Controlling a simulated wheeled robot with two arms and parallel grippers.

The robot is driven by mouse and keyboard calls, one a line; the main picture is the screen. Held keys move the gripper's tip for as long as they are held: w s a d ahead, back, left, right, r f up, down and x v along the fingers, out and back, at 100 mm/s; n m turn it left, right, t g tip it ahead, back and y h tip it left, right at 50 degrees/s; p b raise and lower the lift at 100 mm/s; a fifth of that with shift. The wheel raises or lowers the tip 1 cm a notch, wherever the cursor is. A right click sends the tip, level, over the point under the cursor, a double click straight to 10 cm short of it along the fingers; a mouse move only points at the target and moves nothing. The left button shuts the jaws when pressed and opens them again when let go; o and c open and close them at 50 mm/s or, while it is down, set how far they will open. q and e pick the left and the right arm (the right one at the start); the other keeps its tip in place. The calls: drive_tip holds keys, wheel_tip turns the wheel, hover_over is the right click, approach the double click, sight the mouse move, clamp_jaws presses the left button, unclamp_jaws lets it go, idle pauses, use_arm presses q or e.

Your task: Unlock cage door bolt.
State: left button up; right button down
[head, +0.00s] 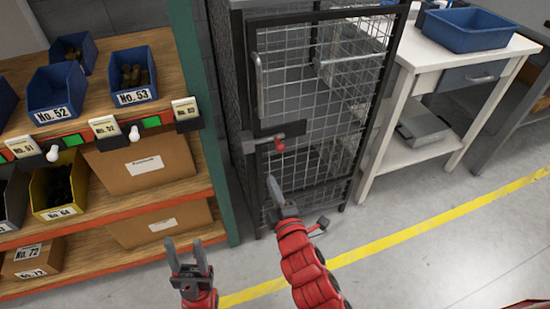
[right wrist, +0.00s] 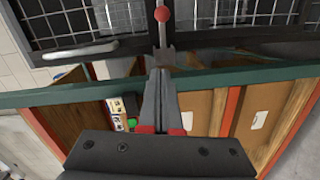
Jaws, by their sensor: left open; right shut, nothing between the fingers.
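The cage door (head: 318,120) is a dark-framed wire mesh panel and looks closed. Its bolt (head: 262,144) is a grey bar on a dark plate at the door's left edge, with a red knob (head: 279,141). In the right wrist view the red knob (right wrist: 162,14) stands on a thin stem just beyond my fingertips. My right gripper (head: 272,184) is shut and empty, a little below the bolt in the head view. It shows pointing toward the bolt in the right wrist view (right wrist: 160,75). My left gripper (head: 188,260) is open and empty, low in front of the shelf.
A shelf rack (head: 190,185) with blue and yellow bins and cardboard boxes stands left of the cage. A white workbench (head: 405,65) with a blue tray (head: 470,32) stands to the right. The floor in front, crossed by a yellow line (head: 400,237), is clear.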

drive_tip(key=w+f, duration=0.1)
drive_tip(key=w, duration=1)
drive_tip(key=shift+w+d, duration=0.25)
drive_tip(key=shift+d, duration=0.1)
drive_tip(key=d+p, duration=0.1)
drive_tip(key=d, duration=0.1)
drive_tip(key=w+d+p, duration=0.1)
drive_tip(key=d, duration=0.1)
drive_tip(key=shift+w+d+f, duration=0.1)
drive_tip(key=shift+w+d, duration=0.1)
drive_tip(key=shift+a, duration=0.1)
